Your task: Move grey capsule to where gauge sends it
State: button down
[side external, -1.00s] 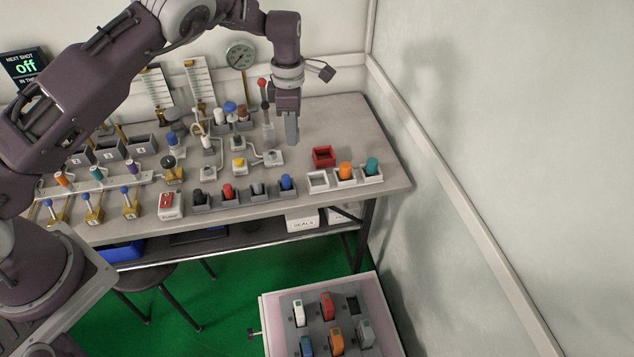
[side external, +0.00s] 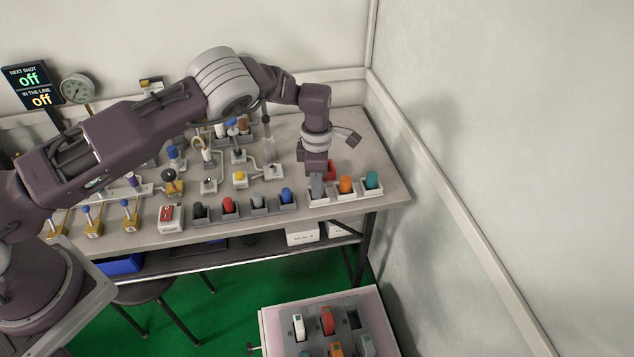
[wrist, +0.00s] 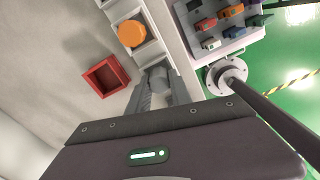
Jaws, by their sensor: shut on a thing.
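My gripper (side external: 317,188) is low over the left compartment of a white tray (side external: 345,197) at the table's right front. In the wrist view its fingers (wrist: 156,92) are shut on a grey capsule (wrist: 158,78), which is at the tray's end compartment. I cannot tell whether it touches the bottom. An orange capsule (side external: 346,184) and a teal capsule (side external: 371,180) stand in the other compartments. A round gauge (side external: 78,88) stands at the back left; its reading is too small to tell.
A red open box (wrist: 107,77) is right behind the white tray. A dark rack (side external: 243,210) with black, red, grey and blue pieces is to the left. A sign (side external: 30,85) reads off twice. A lower cart (side external: 275,325) holds coloured devices.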

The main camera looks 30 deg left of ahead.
jog(key=shift+f, duration=0.15)
jog(key=c, duration=1.2)
grip_release()
jog(key=shift+o, duration=0.2)
notch_tip(320, 180, up, 12)
jog(key=shift+r, duration=0.2)
jog(key=shift+r, duration=0.15)
jog(key=s+a+r+m+t+h, duration=0.1)
jog(key=s+a+r+m, duration=0.3)
jog(key=s+r, duration=0.6)
jog(key=s+a+r+m+t+h, duration=0.15)
jog(key=s+r+m, duration=0.4)
jog(key=r, duration=0.75)
jog(key=s+a+m+t+y, duration=0.2)
jog(key=s+m, duration=1.2)
jog(key=s, duration=0.8)
jog(key=shift+a+f+t, duration=0.2)
jog(key=shift+a+t, duration=0.15)
jog(key=shift+t, duration=0.2)
